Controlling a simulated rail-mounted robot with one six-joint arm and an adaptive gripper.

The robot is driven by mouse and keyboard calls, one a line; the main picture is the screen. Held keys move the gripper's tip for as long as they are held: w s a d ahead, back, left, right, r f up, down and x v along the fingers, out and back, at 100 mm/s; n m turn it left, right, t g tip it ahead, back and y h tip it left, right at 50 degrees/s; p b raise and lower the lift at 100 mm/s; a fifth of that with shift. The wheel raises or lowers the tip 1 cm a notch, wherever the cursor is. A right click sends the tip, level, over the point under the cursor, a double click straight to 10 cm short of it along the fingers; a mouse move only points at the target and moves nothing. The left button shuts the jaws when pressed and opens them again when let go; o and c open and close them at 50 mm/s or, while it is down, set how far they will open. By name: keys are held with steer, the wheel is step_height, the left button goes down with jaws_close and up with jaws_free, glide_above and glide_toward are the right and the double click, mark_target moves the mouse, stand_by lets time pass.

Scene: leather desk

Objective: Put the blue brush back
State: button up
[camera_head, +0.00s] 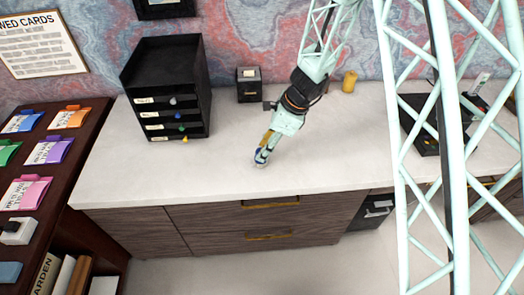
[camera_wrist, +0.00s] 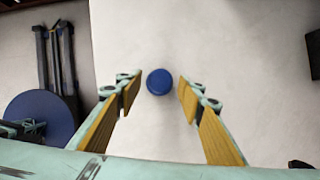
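A small round blue object (camera_wrist: 160,82), seen from above, stands on the white counter near its front edge; it looks like the top of the blue brush, but I cannot make out its full shape. In the head view, blue also shows at the tip of my gripper (camera_head: 264,148), low over the counter's front middle. In the wrist view, my gripper (camera_wrist: 159,92) is open, with one wooden-faced finger on each side of the blue object. Gaps show between it and both fingers. The arm hides part of the counter behind it.
A black drawer unit (camera_head: 167,90) with coloured knobs stands at the left of the counter (camera_head: 215,170). Behind are a small black box (camera_head: 250,85) and a yellow cylinder (camera_head: 349,81). A black tray (camera_head: 427,130) lies right, partly behind my lattice column. The counter's middle is clear.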

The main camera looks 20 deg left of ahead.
steer(key=p+v, duration=0.2)
steer(key=v, duration=0.8)
steer(key=shift+w, duration=0.1)
stand_by(0.6)
steer(key=s+d+r+n+t, duration=0.1)
steer(key=s+d+r+n, duration=0.2)
steer(key=s+d+r, duration=0.45)
steer(key=s+d+r+n+h, duration=0.1)
steer(key=s+d+r+n, duration=0.3)
steer(key=r, duration=0.7)
steer(key=s+d+r+n+t, duration=0.1)
steer(key=s+d+r+n, duration=0.25)
steer(key=d+r, duration=0.5)
steer(key=s+d+r+n+h, duration=0.1)
steer(key=s+d+r+n, duration=0.1)
steer(key=s+d, duration=0.3)
steer(key=s+d+r+n+t+h, duration=0.1)
steer(key=s+d, duration=0.4)
steer(key=s, duration=0.5)
steer(key=s+d+r+n+t+h, duration=0.1)
steer(key=s+d+r+n, duration=0.2)
steer(key=s+d+r, duration=0.2)
steer(key=s, duration=0.3)
steer(key=shift+s+r+h, duration=0.15)
steer(key=shift+s+h, duration=0.15)
steer(key=shift+s, duration=0.05)
